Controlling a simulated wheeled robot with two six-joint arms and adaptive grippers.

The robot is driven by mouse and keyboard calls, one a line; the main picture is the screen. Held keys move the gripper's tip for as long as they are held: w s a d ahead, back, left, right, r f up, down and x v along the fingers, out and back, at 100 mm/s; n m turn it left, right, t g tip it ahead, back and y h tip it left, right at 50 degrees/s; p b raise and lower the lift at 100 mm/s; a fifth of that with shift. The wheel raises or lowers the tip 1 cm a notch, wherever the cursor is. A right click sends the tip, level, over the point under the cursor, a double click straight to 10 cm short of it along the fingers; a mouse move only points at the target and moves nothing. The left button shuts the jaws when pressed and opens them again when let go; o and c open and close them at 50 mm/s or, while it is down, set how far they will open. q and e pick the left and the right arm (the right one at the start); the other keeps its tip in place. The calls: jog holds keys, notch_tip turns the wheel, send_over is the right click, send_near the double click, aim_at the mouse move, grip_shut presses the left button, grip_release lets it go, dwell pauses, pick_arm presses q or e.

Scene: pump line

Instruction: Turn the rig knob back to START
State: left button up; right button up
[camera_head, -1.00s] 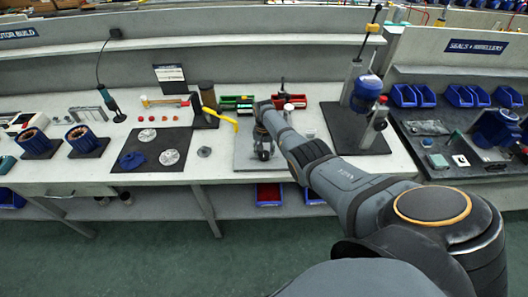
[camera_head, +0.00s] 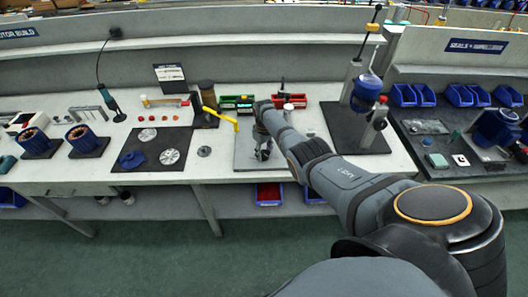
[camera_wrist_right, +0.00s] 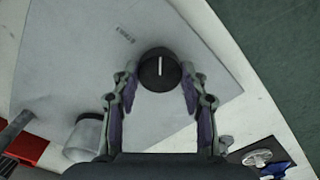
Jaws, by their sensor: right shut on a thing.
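The black round rig knob (camera_wrist_right: 159,66) sits on a light grey plate (camera_wrist_right: 75,60) in the right wrist view. Its white pointer line points to the top of that picture. A small dark printed label (camera_wrist_right: 125,34) is on the plate, up and left of the knob; its letters are too small to read surely. My right gripper (camera_wrist_right: 159,74) has one finger on each side of the knob and is shut on it. In the head view my right gripper (camera_head: 264,146) is over the plate (camera_head: 242,160), and it and my arm hide the knob. My left gripper is not in view.
A clear cup-like part (camera_wrist_right: 86,136) stands on the plate near the gripper. Red (camera_head: 291,101) and green (camera_head: 236,102) bins are behind the plate. A yellow-handled tool (camera_head: 222,117) is to its left, and a blue pump (camera_head: 366,92) on a stand to its right.

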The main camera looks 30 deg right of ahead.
aim_at(264, 153)
jog(key=n, duration=0.4)
jog(key=shift+n, duration=2.8)
jog(key=o, duration=1.2)
jog(key=shift+c, duration=0.2)
notch_tip(264, 153, up, 12)
